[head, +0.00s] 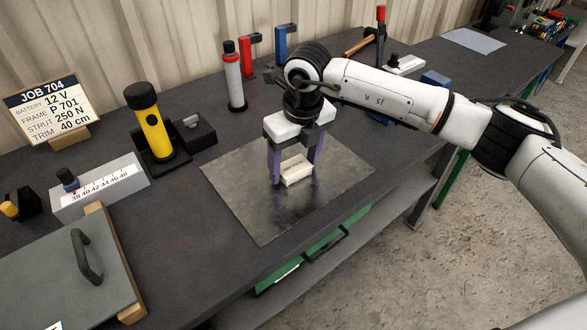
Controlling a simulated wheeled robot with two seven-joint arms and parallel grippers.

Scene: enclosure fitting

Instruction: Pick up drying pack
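The drying pack (296,171) is a small cream block with faint dark print on top. It lies on the dark metal sheet on the bench. My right gripper (296,173) points down over it, with its purple fingers spread wide, one on the left and one on the right of the pack. The fingertips are low, near the sheet. The gripper looks open, and I cannot tell whether either finger touches the pack. My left gripper is not in view.
The metal sheet (246,203) is otherwise bare. A yellow cylinder (151,125) in a black stand, a grey-red cylinder (233,78) and a marked grey block (100,189) stand to the left and behind. A handled grey panel (60,270) lies front left.

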